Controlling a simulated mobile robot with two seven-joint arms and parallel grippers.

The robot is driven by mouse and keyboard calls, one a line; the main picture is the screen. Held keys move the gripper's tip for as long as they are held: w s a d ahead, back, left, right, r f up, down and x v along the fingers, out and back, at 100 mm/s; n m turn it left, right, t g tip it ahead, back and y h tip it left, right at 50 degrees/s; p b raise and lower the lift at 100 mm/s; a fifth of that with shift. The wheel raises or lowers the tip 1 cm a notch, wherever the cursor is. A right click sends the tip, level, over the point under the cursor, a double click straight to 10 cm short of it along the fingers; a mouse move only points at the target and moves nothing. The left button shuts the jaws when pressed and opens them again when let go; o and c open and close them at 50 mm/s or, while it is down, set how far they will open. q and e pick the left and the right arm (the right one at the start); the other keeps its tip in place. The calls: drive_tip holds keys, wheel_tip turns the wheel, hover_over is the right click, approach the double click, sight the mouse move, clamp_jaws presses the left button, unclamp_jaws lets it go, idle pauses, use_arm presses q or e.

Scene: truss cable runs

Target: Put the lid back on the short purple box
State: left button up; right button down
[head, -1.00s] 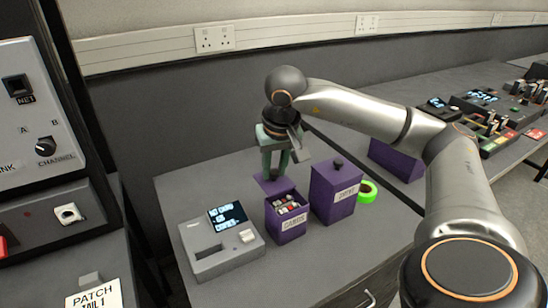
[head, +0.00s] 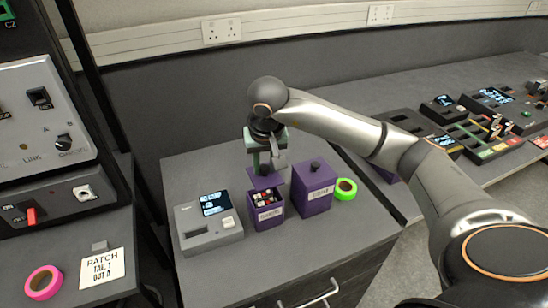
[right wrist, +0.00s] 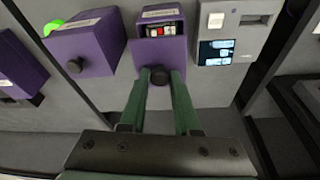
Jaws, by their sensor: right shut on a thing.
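The short purple box (head: 268,222) stands on the grey bench top, with a white label on its front. Its top is partly uncovered and small red, white and dark items show inside. My right gripper (head: 264,168) is shut on the black knob of the flat purple lid (head: 262,183), which it holds at the back of the box's opening. In the right wrist view the fingers (right wrist: 160,78) close on the knob, and the lid (right wrist: 146,57) leaves the contents showing. I cannot tell whether the lid touches the rim. My left gripper is not in view.
A taller purple box (head: 314,193) with its knobbed lid on stands close to the right. A green tape roll (head: 346,187) lies beyond it. A grey device with a screen (head: 209,225) stands close to the left. Bench space behind the boxes is clear.

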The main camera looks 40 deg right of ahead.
sight(265, 178)
drive_tip(key=shift+f+b, duration=1.5)
drive_tip(key=shift+f, duration=0.8)
drive_tip(key=shift+f+b, duration=0.8)
drive_tip(key=shift+f, duration=0.1)
drive_tip(key=shift+f+b, duration=0.2)
drive_tip(key=shift+b, duration=0.35)
drive_tip(key=shift+c, duration=0.4)
unclamp_jaws()
idle(0.4)
drive_tip(key=shift+r, duration=0.1)
